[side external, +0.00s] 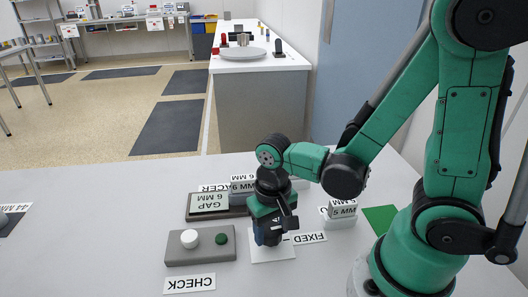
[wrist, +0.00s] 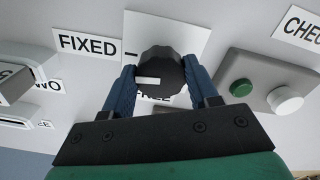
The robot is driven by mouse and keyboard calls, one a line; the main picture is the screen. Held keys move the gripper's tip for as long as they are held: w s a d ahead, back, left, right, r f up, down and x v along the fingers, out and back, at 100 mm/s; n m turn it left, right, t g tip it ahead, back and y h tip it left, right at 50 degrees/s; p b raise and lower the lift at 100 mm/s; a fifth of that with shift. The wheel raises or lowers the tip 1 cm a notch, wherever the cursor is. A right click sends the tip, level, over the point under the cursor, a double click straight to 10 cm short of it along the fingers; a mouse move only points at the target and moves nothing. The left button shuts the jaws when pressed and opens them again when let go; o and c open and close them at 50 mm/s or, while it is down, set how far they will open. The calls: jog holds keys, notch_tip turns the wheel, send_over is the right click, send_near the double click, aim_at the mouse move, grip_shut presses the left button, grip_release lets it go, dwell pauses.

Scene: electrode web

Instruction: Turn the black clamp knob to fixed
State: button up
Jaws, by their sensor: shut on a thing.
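The black clamp knob (wrist: 163,62) sits on a white square plate (wrist: 185,30) in the wrist view. My gripper (wrist: 159,68) is shut on it, with one blue finger on each side. A white bar on the knob lies near its lower left edge, roughly level. The FIXED label (wrist: 87,44) is left of the knob, with a short black tick between them. A FREE label (wrist: 157,98) shows partly below the knob, between the fingers. In the side view my gripper (side external: 268,236) points down over the white plate (side external: 272,254) and hides the knob; the FIXED label (side external: 309,238) is to its right.
A grey box (side external: 200,248) with a white and a green button stands left of the gripper, behind a CHECK label (side external: 189,284). A display reading GAP 6 MM (side external: 209,203) and several marked spacer blocks (side external: 342,210) stand close by.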

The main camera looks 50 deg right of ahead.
aim_at(271, 230)
jog(key=shift+m, duration=0.7)
jog(key=o, duration=1.3)
jog(key=shift+r, duration=2.8)
